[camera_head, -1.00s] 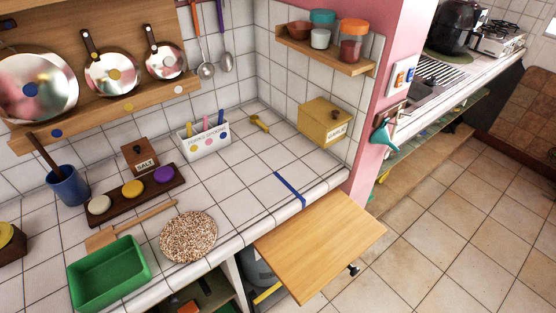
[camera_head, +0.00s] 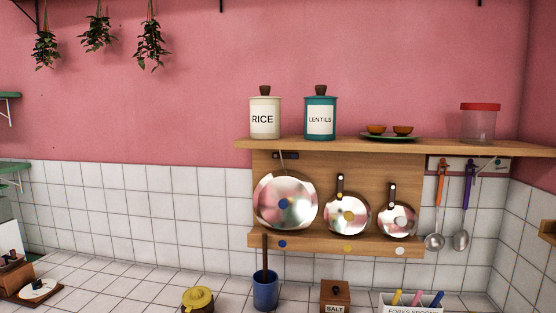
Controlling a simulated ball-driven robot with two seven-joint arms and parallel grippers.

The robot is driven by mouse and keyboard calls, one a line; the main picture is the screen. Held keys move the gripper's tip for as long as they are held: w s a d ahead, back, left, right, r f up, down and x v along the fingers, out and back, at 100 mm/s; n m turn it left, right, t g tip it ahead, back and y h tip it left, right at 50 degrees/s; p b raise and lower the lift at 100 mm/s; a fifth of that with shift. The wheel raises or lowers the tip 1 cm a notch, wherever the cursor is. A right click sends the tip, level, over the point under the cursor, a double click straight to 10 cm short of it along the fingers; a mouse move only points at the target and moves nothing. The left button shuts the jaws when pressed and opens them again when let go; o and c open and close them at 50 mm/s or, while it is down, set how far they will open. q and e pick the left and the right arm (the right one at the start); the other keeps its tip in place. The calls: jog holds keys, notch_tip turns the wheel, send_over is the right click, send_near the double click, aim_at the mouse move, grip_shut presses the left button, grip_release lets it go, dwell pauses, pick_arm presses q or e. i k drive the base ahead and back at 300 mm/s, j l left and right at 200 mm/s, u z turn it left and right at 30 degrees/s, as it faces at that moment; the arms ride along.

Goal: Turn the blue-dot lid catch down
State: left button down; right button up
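The big shiny lid with a blue dot (camera_head: 300,217) hangs or leans at the left end of the wooden rack (camera_head: 330,168). A second blue dot marks the rack ledge below it. A small dark piece (camera_head: 293,156) at the lid's top edge, beside a thin light strip, may be its catch; it is too small to tell how it is turned. Neither of my grippers is in view.
Two smaller pans or lids, with a yellow dot (camera_head: 347,228) and a white dot (camera_head: 398,229), stand to the right. A shelf (camera_head: 440,147) above holds canisters, a dish and a jar. A blue pot (camera_head: 265,293) stands below.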

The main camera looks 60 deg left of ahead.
aim_at(276, 155)
jog(key=u, duration=1.75)
jog(key=j+z, duration=0.1)
jog(key=j, duration=0.15)
jog(key=i+j, duration=0.15)
jog(key=j+z, duration=0.05)
jog(key=j, duration=0.05)
